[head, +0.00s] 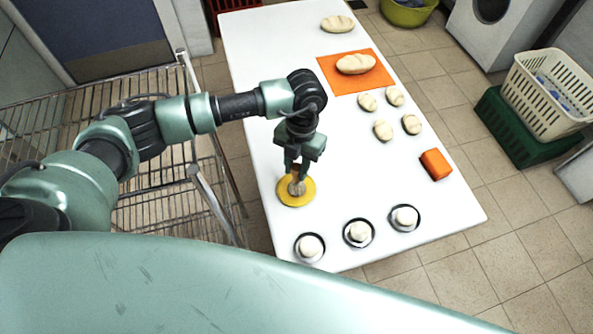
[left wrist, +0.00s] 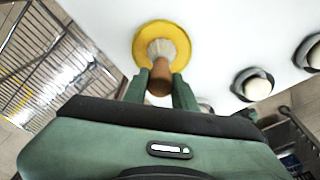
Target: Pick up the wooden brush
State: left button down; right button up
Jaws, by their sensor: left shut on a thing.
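The wooden brush (left wrist: 161,75) has a brown handle and pale bristles. In the left wrist view it points away from me, with its handle between the fingers of my left gripper (left wrist: 159,88). In the head view my left gripper (head: 297,172) points down and is shut on the brush (head: 297,187), whose bristle end shows over a round yellow disc (head: 286,199). The disc also shows in the left wrist view (left wrist: 143,42). I cannot tell whether the bristles touch the disc. My right gripper is not in view.
Three dark round dishes with pale pieces, one of them a dish (head: 372,243), stand at the table's near end. An orange block (head: 436,164) lies at the right edge. Several pale loaves and an orange mat (head: 378,80) lie further back. A wire rack (head: 160,211) stands left of the white table (head: 262,60).

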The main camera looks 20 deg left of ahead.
pick_arm(q)
notch_tip(320, 180, up, 20)
jog(key=b, duration=0.3)
jog(key=shift+f, duration=0.2)
dwell(0.3)
